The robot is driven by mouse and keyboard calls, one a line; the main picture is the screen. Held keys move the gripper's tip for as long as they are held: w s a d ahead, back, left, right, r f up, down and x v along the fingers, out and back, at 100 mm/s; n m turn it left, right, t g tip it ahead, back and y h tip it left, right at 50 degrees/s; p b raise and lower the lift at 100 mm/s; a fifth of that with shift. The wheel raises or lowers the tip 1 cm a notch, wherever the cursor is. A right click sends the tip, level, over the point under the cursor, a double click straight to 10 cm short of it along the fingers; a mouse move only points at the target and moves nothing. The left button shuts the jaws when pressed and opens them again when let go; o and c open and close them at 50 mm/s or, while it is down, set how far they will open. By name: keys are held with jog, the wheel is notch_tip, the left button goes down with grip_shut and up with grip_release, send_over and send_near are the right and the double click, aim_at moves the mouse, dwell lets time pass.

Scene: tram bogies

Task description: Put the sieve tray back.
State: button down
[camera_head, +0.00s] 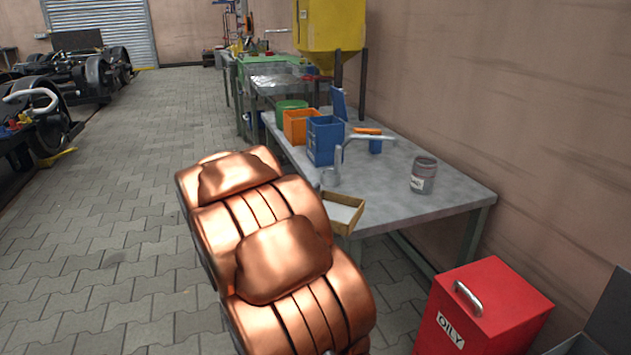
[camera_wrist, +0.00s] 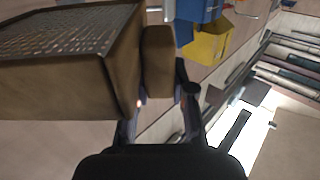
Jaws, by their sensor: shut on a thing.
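The sieve tray (camera_wrist: 65,75) is a brown box with a perforated mesh face; it fills the left of the wrist view. My gripper (camera_wrist: 160,85) is shut on the brown block at the tray's right end, with one dark finger on each side. In the head view, a small yellow-brown tray (camera_head: 342,225) with a pale inside shows at the near edge of the grey table, partly behind my copper arm; it looks like the same tray. I cannot tell there whether it touches the table. My gripper is hidden in the head view.
The grey table (camera_head: 440,197) carries a blue bin (camera_head: 325,140), an orange bin (camera_head: 298,127), a green tub (camera_head: 291,106) and a grey can (camera_head: 423,175).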

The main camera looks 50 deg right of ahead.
jog(key=shift+s+a, duration=0.1)
jog(key=shift+a, duration=0.5)
jog(key=w+a+n+t+y, duration=0.3)
jog(key=w+a+n+t, duration=0.15)
jog(key=w+a, duration=0.5)
jog(key=w+a+n+t+y, duration=0.4)
jog(key=w+a+t, duration=0.25)
jog(key=w, duration=0.65)
jog(key=w+a+n+t+y, duration=0.2)
jog(key=w+a+n+y, duration=0.25)
jog(key=a, duration=0.85)
jog(key=w+a+n+t+y, duration=0.1)
jog(key=w+a+n+y, duration=0.35)
jog(key=a, duration=0.75)
notch_tip(320, 180, up, 36)
jog(key=w+m+y+p, duration=0.1)
jog(key=m+p, duration=0.1)
jog(key=p, duration=3.3)
jog(key=shift+w+y, duration=0.25)
jog(key=shift+y, duration=0.05)
jog(key=shift+f, duration=0.15)
